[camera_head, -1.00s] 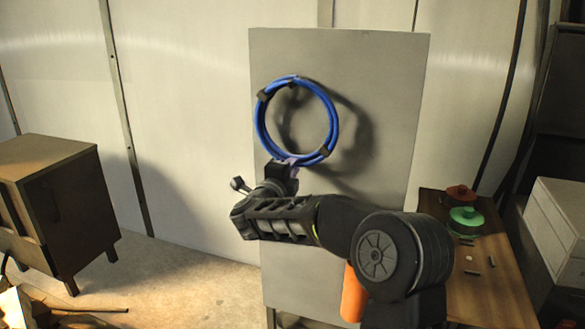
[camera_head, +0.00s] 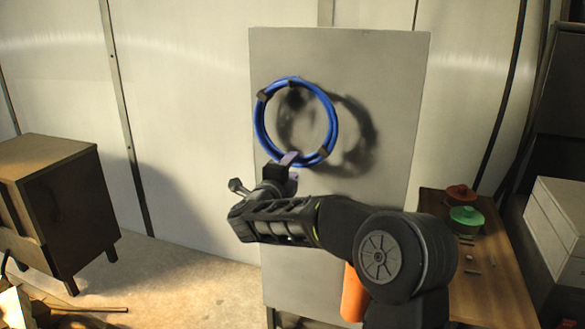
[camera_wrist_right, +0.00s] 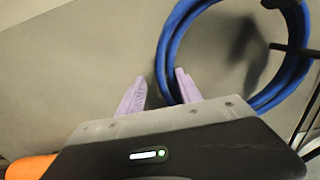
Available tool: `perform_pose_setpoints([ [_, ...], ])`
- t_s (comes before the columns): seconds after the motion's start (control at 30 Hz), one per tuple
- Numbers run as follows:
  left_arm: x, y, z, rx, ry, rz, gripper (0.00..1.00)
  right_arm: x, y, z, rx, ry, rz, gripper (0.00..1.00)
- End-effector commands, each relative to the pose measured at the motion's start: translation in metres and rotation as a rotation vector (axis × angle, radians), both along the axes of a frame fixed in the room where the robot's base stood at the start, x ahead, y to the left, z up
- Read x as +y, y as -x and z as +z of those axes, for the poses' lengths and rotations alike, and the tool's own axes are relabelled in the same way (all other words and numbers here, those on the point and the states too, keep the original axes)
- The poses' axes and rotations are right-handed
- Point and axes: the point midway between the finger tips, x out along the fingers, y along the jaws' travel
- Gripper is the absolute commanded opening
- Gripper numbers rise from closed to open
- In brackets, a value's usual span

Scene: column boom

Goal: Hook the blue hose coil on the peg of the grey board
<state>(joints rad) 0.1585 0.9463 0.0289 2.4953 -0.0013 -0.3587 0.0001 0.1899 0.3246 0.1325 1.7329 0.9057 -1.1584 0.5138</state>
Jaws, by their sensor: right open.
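The blue hose coil (camera_head: 334,125) is a ring with dark bands, upright in front of the upper part of the grey board (camera_head: 385,75). It also shows in the wrist view (camera_wrist_right: 168,42). A dark rod (camera_wrist_right: 292,50), which looks like the peg, crosses the coil's right side in the wrist view. Whether the coil rests on it, I cannot tell. My right gripper (camera_head: 290,158) is open at the coil's lower left edge. In the wrist view its pale purple fingers (camera_wrist_right: 161,75) are apart, the right one overlapping the hose. My left gripper is out of view.
A wooden cabinet (camera_head: 75,215) stands at the left. A wooden table (camera_head: 490,290) at the right bears a green pot (camera_head: 466,217), a red pot (camera_head: 460,194) and small parts. Pale drawers (camera_head: 560,225) stand beyond it.

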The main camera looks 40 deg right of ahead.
Motion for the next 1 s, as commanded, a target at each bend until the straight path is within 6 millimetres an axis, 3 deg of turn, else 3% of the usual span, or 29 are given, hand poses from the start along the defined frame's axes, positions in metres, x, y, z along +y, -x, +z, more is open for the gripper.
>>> perform_pose_setpoints([
  [0.4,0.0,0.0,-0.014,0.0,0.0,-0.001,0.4,0.052,0.035,0.0,-0.003,0.001,0.002,0.42],
  [1.0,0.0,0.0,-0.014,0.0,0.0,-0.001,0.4,0.056,0.038,0.001,-0.002,0.001,0.0,0.42],
])
